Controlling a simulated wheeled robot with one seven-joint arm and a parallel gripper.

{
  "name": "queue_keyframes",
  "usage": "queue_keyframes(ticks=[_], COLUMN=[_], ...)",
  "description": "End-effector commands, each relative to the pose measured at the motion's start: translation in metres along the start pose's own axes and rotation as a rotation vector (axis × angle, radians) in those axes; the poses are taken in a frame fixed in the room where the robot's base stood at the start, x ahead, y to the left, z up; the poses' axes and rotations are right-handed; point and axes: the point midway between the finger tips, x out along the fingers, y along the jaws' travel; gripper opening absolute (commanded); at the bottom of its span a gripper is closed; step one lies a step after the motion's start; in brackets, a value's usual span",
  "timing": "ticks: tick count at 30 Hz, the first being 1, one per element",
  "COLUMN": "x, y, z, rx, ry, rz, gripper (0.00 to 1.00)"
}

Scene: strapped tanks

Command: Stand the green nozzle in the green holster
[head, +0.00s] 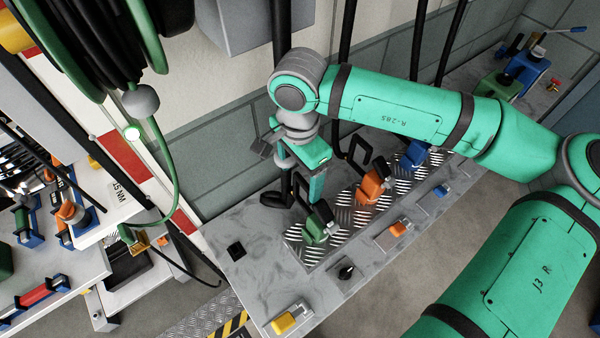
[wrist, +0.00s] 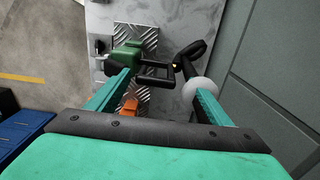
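A green body (head: 315,229) with a black lever stands at the near left end of the diamond-plate strip. In the wrist view it is the green block (wrist: 126,56), with a black handle frame (wrist: 155,76) reaching right. I take it for the green nozzle at its green holster; I cannot tell the two apart or see how deep the nozzle sits. My gripper (head: 307,190) points down over the frame. In the wrist view its fingers (wrist: 158,67) are wide apart, with the frame between them. A black hose loop (wrist: 192,50) lies by the right fingertip.
An orange unit (head: 371,185) and a blue unit (head: 413,155) stand farther along the diamond plate (head: 340,222). A black knob (head: 345,271) and a yellow block (head: 286,322) are near the front edge. Black hoses hang behind. A hose reel (head: 80,40) and a cart are at left.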

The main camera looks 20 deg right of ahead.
Motion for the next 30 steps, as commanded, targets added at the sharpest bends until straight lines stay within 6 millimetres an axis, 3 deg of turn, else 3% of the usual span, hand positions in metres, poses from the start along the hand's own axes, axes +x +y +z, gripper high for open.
queue_keyframes(ticks=[11,24,30], x=[-0.007,-0.084,-0.104], y=[0.0,0.001,0.001], z=[0.0,-0.001,-0.001], rx=[-0.001,0.002,0.002], ry=[0.001,0.002,0.0], rz=[0.002,-0.001,-0.001], gripper=[0.74,0.74,0.74])
